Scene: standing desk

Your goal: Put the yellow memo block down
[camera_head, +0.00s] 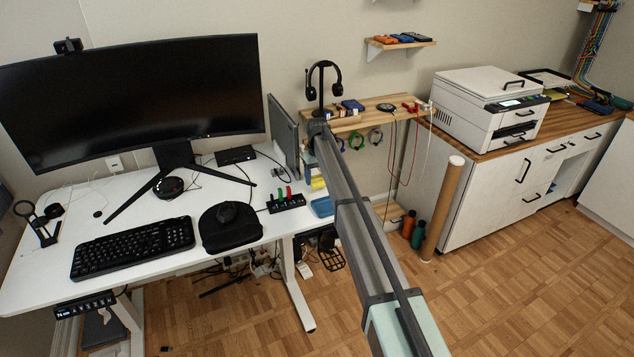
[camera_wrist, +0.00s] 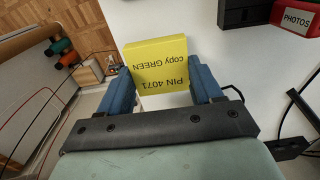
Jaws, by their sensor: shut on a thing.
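The yellow memo block (camera_wrist: 157,65) is between the two blue fingers of my gripper (camera_wrist: 162,88) in the wrist view. Its face carries the words "PIN 4071" and "copy GREEN", which read upside down there. The fingers are shut on its two sides. The white desk (camera_wrist: 240,70) lies behind and below the block; I cannot tell whether the block touches it. In the head view the yellow block (camera_head: 318,183) shows as a small patch near the desk's right end, partly hidden by my arm.
A black holder (camera_head: 286,203) with red and green sticks stands left of the block. A red piece marked PHOTOS (camera_wrist: 297,18) shows in the wrist view.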

